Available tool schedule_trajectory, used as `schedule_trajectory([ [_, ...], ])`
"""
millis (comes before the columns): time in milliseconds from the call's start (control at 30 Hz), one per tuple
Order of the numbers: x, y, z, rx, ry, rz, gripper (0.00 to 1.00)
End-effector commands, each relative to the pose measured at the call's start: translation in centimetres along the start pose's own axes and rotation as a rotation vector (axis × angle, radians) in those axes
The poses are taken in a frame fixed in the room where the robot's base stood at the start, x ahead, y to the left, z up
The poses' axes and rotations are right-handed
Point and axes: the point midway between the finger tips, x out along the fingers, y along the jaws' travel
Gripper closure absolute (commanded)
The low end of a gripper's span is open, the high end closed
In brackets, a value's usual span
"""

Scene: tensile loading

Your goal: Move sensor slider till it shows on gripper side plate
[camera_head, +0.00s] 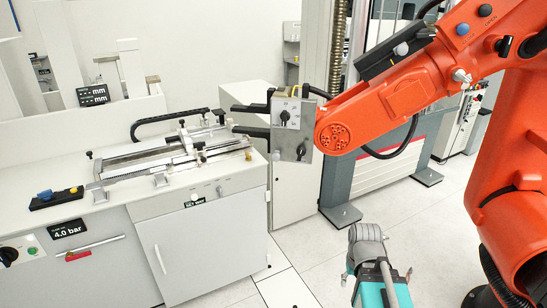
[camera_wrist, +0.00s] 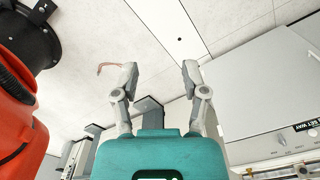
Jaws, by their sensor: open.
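In the wrist view, my gripper (camera_wrist: 160,70) has its two grey fingers spread apart, with nothing between them. In the head view, part of my grey and teal arm is low in the middle, well below the orange robot's gripper. That gripper has a grey metal side plate (camera_head: 300,132) with dark knobs, and black jaws (camera_head: 250,120) pointing left. I cannot make out for sure which part on the plate is the sensor slider. My gripper is apart from the plate.
A white bench (camera_head: 55,210) at left carries a metal rail fixture (camera_head: 165,160). The orange robot arm (camera_head: 400,95) reaches in from the right. A grey machine column (camera_head: 335,110) stands behind. In the wrist view, a white cabinet (camera_wrist: 260,85) is at right. Pale floor (camera_head: 300,260) is clear.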

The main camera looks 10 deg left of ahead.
Motion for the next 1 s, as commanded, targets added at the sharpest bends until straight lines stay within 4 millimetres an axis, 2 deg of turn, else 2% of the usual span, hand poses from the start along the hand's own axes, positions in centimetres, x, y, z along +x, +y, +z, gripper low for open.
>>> schedule_trajectory([
  [167, 0.0, 0.0, 0.0, 0.000, 0.000, 0.000, 0.41],
  [300, 0.0, 0.0, -0.2, -0.011, 0.005, 0.008, 0.18],
  [467, 0.1, 0.5, -1.6, -0.077, 0.034, 0.062, 0.18],
  [567, 0.1, 0.8, -3.3, -0.164, 0.069, 0.135, 0.18],
  [767, -0.8, 0.1, -8.6, -0.462, 0.162, 0.373, 0.18],
  [867, -1.9, -0.9, -11.9, -0.654, 0.205, 0.529, 0.18],
  [1000, -4.0, -3.4, -16.3, -0.933, 0.243, 0.765, 0.18],
])
